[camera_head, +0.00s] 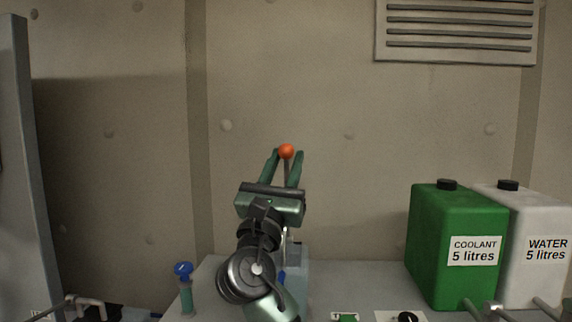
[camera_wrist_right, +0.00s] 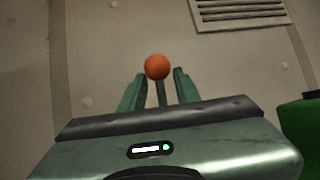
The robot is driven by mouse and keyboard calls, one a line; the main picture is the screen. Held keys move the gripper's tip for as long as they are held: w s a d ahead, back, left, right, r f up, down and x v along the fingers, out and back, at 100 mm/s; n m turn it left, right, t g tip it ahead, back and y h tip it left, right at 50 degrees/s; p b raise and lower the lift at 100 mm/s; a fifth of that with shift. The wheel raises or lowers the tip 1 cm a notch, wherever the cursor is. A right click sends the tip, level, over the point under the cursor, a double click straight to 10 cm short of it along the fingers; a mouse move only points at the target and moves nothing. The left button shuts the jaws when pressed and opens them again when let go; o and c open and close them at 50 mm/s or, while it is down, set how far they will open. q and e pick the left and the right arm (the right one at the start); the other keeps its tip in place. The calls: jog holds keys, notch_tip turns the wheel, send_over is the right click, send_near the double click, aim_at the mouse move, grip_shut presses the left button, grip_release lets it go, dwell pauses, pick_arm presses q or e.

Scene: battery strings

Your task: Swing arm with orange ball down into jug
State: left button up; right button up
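The orange ball (camera_head: 286,151) sits on top of a thin upright arm (camera_head: 286,170), raised in front of the back wall. My right gripper (camera_head: 287,154) points up around it, one finger on each side. In the right wrist view the ball (camera_wrist_right: 157,67) shows at the fingertips, with the dark arm (camera_wrist_right: 161,93) running down between the fingers. Gaps show on both sides of the arm, so the right gripper (camera_wrist_right: 158,76) is open. The lower arm is mostly hidden behind my right wrist. I cannot make out a jug. My left gripper is not in view.
A green coolant container (camera_head: 435,240) and a white water container (camera_head: 535,275) stand at the right on the grey bench (camera_head: 345,275). A blue-topped cylinder (camera_head: 184,275) stands left of my arm. A grey panel (camera_head: 20,180) rises at far left.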

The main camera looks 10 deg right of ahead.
jog(key=shift+f, duration=0.15)
jog(key=shift+s+a+f+b, duration=0.15)
jog(key=shift+f+b, duration=0.15)
jog(key=b+v, duration=0.2)
jog(key=v, duration=0.5)
jog(key=shift+r+b, duration=0.2)
jog(key=shift+b, duration=0.2)
jog(key=shift+s, duration=0.15)
